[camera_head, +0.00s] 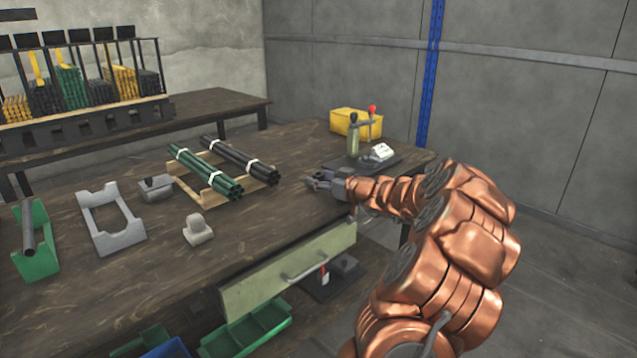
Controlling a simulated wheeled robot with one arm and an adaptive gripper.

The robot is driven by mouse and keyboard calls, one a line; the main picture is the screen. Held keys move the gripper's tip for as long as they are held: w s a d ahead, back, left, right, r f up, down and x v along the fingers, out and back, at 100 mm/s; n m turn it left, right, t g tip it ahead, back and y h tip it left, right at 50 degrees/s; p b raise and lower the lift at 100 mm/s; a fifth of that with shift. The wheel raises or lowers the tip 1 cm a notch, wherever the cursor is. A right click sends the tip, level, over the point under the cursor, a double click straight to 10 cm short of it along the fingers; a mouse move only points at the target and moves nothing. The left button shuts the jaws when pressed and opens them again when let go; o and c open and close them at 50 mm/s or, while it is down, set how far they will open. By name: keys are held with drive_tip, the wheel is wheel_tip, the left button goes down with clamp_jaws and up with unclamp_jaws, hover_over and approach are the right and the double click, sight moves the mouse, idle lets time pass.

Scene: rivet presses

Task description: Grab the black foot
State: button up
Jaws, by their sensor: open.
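A bundle of black tubes (240,161) with white bands lies on a wooden tray (178,183) on the workbench. It is the clearest black item near my gripper, but I cannot tell for sure that it is the black foot. A bundle of green tubes (205,172) lies beside it on the left. My gripper (312,183) is open, above or at the bench top, to the right of the black bundle's near end and apart from it. Its fingers are small and dark, and nothing shows between them.
A press with a red knob (372,110) and a yellow bin (346,122) stand at the bench's far right. Grey fixtures (112,222) and a green holder with a tube (37,243) are at left. A rack of coloured tubes (85,85) stands on the back table.

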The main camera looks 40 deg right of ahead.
drive_tip(key=c, duration=0.7)
drive_tip(key=shift+r, duration=0.1)
